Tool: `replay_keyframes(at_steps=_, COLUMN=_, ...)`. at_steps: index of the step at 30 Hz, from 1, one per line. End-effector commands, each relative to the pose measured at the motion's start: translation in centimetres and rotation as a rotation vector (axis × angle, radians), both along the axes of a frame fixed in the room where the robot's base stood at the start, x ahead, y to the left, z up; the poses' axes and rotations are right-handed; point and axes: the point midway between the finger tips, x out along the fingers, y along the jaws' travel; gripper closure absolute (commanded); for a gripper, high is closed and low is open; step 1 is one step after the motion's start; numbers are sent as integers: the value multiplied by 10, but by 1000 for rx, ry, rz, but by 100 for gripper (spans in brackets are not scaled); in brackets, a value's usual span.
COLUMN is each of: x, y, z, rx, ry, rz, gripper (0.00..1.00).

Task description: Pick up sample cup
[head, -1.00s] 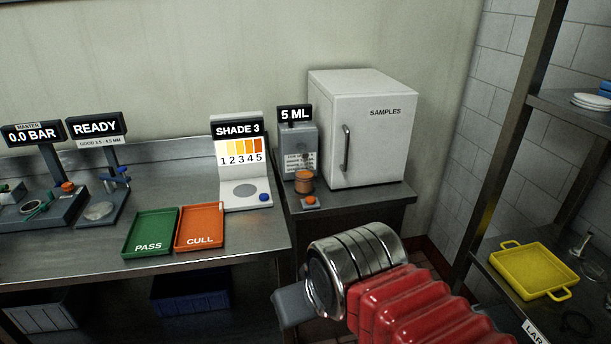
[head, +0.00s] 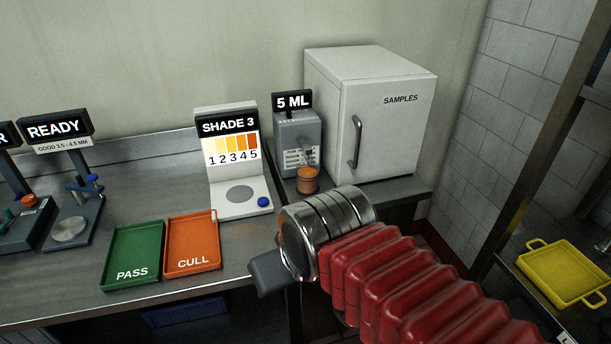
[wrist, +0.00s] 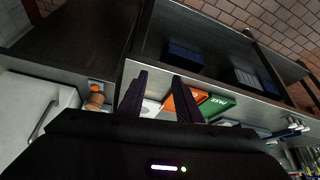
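The sample cup (head: 308,180), small and orange-brown, stands upright under the dispenser marked 5 ML (head: 297,140), left of the white fridge. It also shows in the wrist view (wrist: 95,101), left of my fingers. My gripper (wrist: 160,80) has its two dark fingers apart with a gap between them and nothing held. In the head view my red-sleeved arm reaches in front of the bench, and a grey part of its end (head: 270,274) shows below and left of the cup, apart from it. My fingertips are not clearly visible there.
The white SAMPLES fridge (head: 385,120) stands right of the dispenser. Left are the shade reader (head: 238,206), an orange CULL tray (head: 192,243) and a green PASS tray (head: 133,255). A yellow tray (head: 562,273) lies on the right shelf. A floor gap separates bench and shelf.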

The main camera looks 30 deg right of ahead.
Motion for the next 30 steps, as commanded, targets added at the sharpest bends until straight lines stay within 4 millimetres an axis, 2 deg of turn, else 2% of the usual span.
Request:
replay_keyframes(at_steps=11, x=0, y=0, z=0, rx=0, ry=0, rz=0, gripper=68)
replay_keyframes(at_steps=17, x=9, y=-5, z=-1, rx=-6, ry=-15, rz=-14, gripper=54)
replay_keyframes(at_steps=22, x=42, y=-20, z=-5, rx=-31, ry=-70, rz=-57, gripper=42)
replay_keyframes(at_steps=28, x=97, y=-61, z=-13, rx=-77, ry=-180, rz=-127, gripper=28)
replay_keyframes(at_steps=30, x=116, y=-76, z=-17, rx=-93, ry=-221, rz=-146, gripper=26)
